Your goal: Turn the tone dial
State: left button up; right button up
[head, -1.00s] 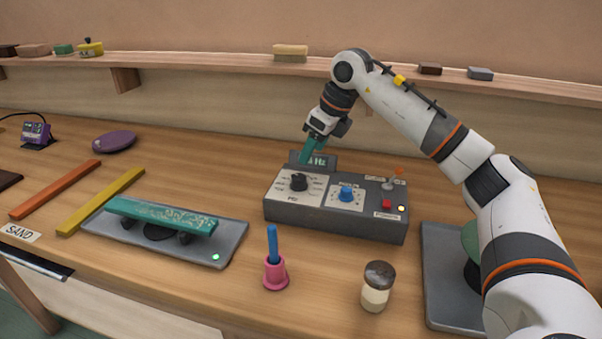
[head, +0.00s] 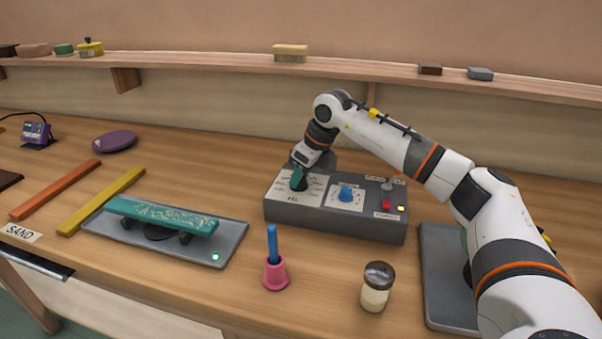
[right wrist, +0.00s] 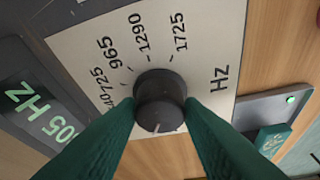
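The tone dial is a black round knob (head: 300,184) on the left of a grey control box (head: 335,224). In the right wrist view the dial (right wrist: 160,98) has a white pointer line at its lower edge and stands on a pale plate marked 725, 965, 1290, 1725 and Hz. My right gripper (head: 298,176) is down at the dial. Its green fingers (right wrist: 160,108) lie against both sides of the knob, with no clear gap. A tilted display (right wrist: 32,112) shows green digits ending in "05 HZ"; its first part is cut off. My left gripper is out of view.
A blue knob (head: 346,194), a red button (head: 386,204) and a lit lamp share the box. In front stand a pink holder (head: 275,274) with a blue stick and a shaker jar (head: 376,288). A teal bar (head: 160,216) rests on a grey plate at left.

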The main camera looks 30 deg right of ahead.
jog(key=c, duration=0.4)
jog(key=shift+c, duration=0.2)
jog(key=shift+a+r+m+t+h, duration=0.15)
jog(key=shift+m+h, duration=0.35)
jog(key=shift+m, duration=0.9)
jog(key=shift+f+m+t+h, duration=0.15)
jog(key=shift+m+h, duration=0.35)
jog(key=shift+m, duration=0.9)
jog(key=shift+r, duration=0.1)
jog(key=o, duration=1)
jog(key=shift+c, duration=0.2)
jog(key=v, duration=1.2)
jog(key=shift+b, duration=0.4)
